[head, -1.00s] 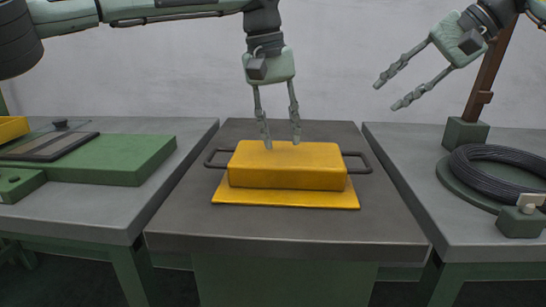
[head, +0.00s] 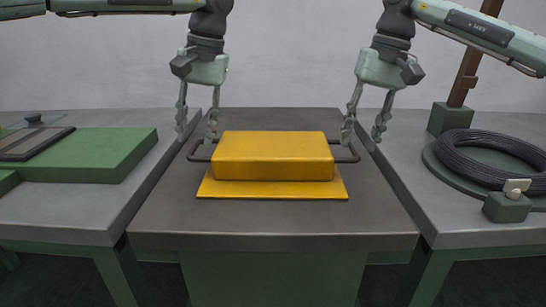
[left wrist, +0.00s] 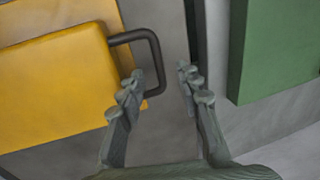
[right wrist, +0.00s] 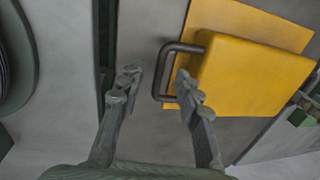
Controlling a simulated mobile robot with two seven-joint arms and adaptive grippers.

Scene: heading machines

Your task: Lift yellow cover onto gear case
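The yellow cover (head: 275,155) is a box with a flat flange and a dark loop handle at each end. It sits on the grey middle table. My left gripper (head: 196,138) is open and points down by the left handle (head: 198,152). In the left wrist view one finger overlaps the handle (left wrist: 156,62) and the other is off its outer side. My right gripper (head: 363,137) is open and points down by the right handle (head: 349,152). In the right wrist view the handle (right wrist: 163,75) lies between its fingers. Nothing is held. I cannot identify a gear case.
A green plate (head: 110,155) lies on the left table (head: 60,213). A black cable coil (head: 490,160) and a small green block (head: 507,207) are on the right table (head: 480,225). A brown post (head: 470,60) stands behind. The middle table's front (head: 270,225) is clear.

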